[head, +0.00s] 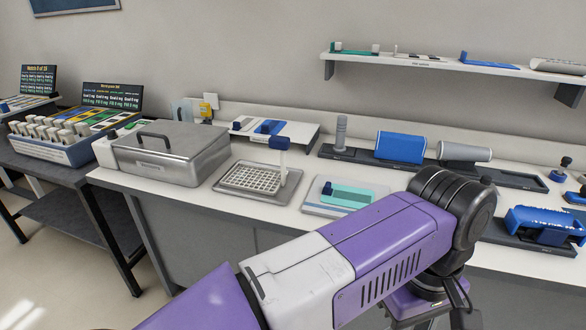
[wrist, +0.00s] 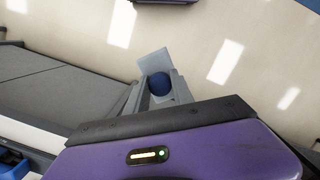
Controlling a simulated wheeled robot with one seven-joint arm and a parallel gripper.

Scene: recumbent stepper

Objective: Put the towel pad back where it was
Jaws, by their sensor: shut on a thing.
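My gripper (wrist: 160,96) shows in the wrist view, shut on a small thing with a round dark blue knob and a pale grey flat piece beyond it. I take this to be the towel pad (wrist: 153,62), though its shape is partly hidden by the fingers. It is held clear, with floor and the grey counter front behind it. In the head view my arm crosses the lower right, and the gripper and held thing are out of sight. A pale tray (head: 312,207) on the counter carries a teal panel (head: 347,196) and a dark blue knob.
The white counter holds a lidded metal box (head: 172,155), a perforated tray (head: 250,178) with a blue-topped post, a blue roll (head: 400,147) and a grey roll (head: 465,152). A blue bristly roller (head: 545,222) sits at right. A wall shelf (head: 440,64) hangs above.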

